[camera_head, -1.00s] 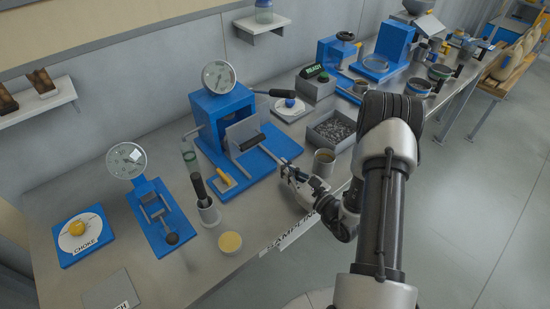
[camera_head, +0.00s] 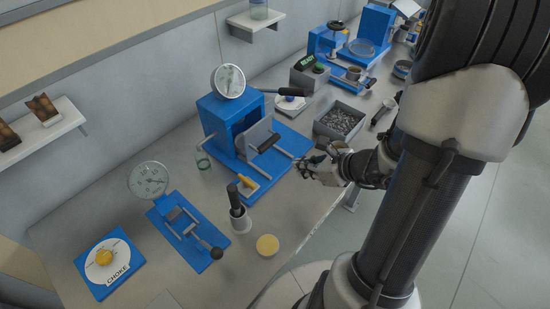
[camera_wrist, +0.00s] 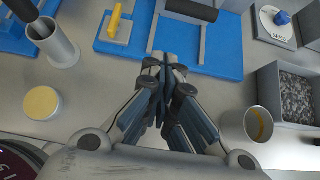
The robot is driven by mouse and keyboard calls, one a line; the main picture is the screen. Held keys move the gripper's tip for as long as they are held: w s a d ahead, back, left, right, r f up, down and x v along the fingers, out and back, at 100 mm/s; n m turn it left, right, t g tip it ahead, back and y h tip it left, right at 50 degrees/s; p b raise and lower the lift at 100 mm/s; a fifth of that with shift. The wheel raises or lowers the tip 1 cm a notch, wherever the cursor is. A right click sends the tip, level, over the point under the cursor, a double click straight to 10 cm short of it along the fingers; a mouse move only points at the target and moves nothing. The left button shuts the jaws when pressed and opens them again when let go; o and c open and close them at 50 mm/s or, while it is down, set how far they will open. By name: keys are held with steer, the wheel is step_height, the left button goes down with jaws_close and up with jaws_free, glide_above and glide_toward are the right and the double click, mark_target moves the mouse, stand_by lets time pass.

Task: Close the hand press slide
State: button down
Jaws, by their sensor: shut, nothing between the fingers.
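The blue hand press (camera_head: 215,112) stands on the bench with a round gauge on top and a black-gripped lever at its right. Its slide, a grey upright plate (camera_head: 252,137) with a black handle bar (camera_head: 268,143), stands forward of the blue frame on pale rails. The handle bar also shows at the top of the wrist view (camera_wrist: 191,9). My gripper (camera_head: 300,165) is shut and empty at the front edge of the press's blue base (camera_wrist: 220,62). In the wrist view, the fingertips (camera_wrist: 163,62) lie below the handle bar, apart from it, between the rails.
A metal cup (camera_wrist: 245,130) stands close to the right of my gripper. A grey bin of small pieces (camera_head: 340,122) is behind it. A pot with a black-handled tool (camera_head: 239,220) and a yellow disc (camera_head: 267,245) are to the left. Bare bench lies between.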

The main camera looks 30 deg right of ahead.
steer(key=b+x, duration=0.3)
steer(key=x, duration=0.7)
steer(key=shift+w+a+r, duration=0.15)
steer(key=shift+w+r, duration=0.05)
steer(key=shift+w, duration=0.4)
steer(key=shift+w+a+r, duration=0.15)
steer(key=shift+w+r, duration=0.1)
steer(key=shift+w, duration=0.3)
steer(key=shift+w+a+r, duration=0.1)
steer(key=shift+w+a, duration=0.05)
steer(key=shift+w, duration=0.4)
